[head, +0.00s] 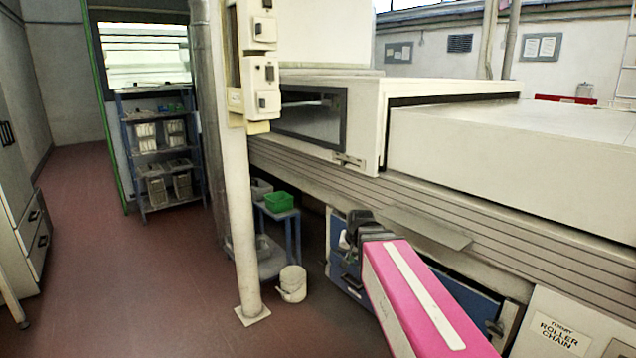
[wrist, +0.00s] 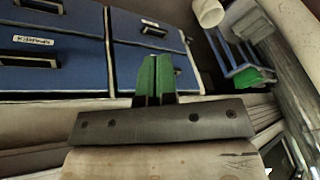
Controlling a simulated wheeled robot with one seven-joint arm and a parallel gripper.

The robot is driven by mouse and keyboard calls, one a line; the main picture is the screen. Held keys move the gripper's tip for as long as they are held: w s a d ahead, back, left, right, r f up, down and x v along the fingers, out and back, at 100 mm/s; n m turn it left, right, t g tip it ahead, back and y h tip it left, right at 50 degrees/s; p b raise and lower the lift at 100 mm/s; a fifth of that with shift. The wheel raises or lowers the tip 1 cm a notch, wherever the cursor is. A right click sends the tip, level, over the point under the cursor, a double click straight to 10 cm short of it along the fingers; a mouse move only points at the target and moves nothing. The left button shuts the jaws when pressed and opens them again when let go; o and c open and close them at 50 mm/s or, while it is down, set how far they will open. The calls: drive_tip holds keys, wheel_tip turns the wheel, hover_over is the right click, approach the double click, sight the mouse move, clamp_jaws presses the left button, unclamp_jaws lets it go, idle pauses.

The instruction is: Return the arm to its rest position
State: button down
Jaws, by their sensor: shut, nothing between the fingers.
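My arm with its pink casing reaches in from the bottom of the head view, in front of the long cream machine. My gripper (head: 357,222) is at its far end, dark and small there, beside the machine's lower edge. In the wrist view my gripper (wrist: 155,62) shows two green fingers side by side, shut with nothing between them. Blue drawers (wrist: 60,50) with dark handles lie beyond the fingers. The fingers overlap the drawer fronts in the picture; I cannot tell the gap between them.
The cream machine (head: 500,130) fills the right side. A grey post (head: 243,220) stands on the floor near a white bucket (head: 292,283). A green crate (head: 279,202) sits on a blue stand. A loaded shelf rack (head: 160,150) is at the back left. The red floor (head: 110,270) at left is clear.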

drive_tip(key=s+d+f+n+g, duration=0.1)
drive_tip(key=s+d+f+g, duration=0.1)
drive_tip(key=s+d+f, duration=0.2)
drive_tip(key=s+d+f+n+g+h, duration=0.1)
drive_tip(key=s+d+f, duration=0.3)
drive_tip(key=s+f, duration=0.4)
drive_tip(key=shift+f+g, duration=0.5)
drive_tip(key=shift+f, duration=0.45)
